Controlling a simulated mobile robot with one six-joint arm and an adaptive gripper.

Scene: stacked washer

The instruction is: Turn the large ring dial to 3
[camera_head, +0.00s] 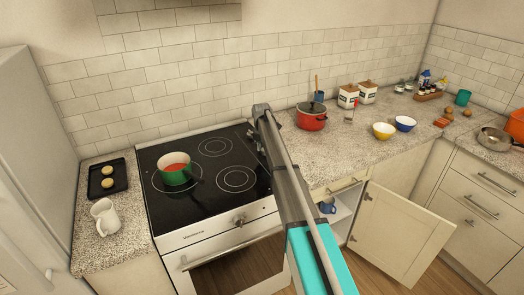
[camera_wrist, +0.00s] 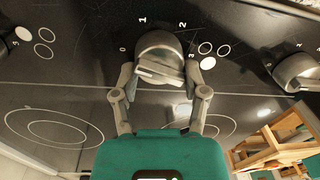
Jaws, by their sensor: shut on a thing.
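In the wrist view a rounded grey dial (camera_wrist: 158,48) with a raised grip bar stands on the black panel. The numbers 0, 1, 2 and 3 run around it from left over the top to right. My gripper (camera_wrist: 161,72) is shut on this dial, one finger on each side. The bar lies nearly level, tilted slightly down to the right; which number it marks I cannot tell. In the head view my arm hides the gripper at the right side of the black cooktop (camera_head: 205,200).
Other dials stand at the left (camera_wrist: 8,42) and right (camera_wrist: 296,70) of the wrist view. A green pot (camera_head: 176,177) of red contents sits on the cooktop. A red pot (camera_head: 311,122) stands on the counter right of my arm. A cupboard door (camera_head: 400,232) hangs open below.

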